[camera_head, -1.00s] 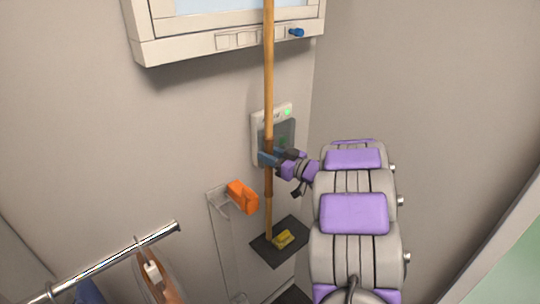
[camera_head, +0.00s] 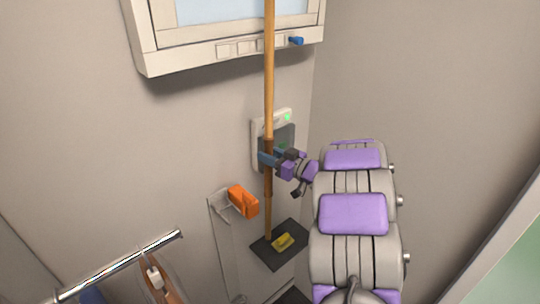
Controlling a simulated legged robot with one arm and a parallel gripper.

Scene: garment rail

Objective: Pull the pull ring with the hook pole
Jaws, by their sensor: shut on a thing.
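The hook pole (camera_head: 269,90) is a long wooden pole standing nearly upright. Its top runs out of the picture, so its hook end is not seen. Its lower end is near a dark plate with a yellow piece. My gripper (camera_head: 268,159) is shut on the pole at a darker band, well below the middle of the visible length. I cannot make out the pull ring in this view.
A white framed window unit (camera_head: 220,40) with a blue knob (camera_head: 296,41) is on the wall above. An orange block (camera_head: 243,200) and a dark plate (camera_head: 272,254) with a yellow piece (camera_head: 283,241) are low down. A metal garment rail (camera_head: 120,266) is at lower left. A wall panel (camera_head: 258,130) is behind the pole.

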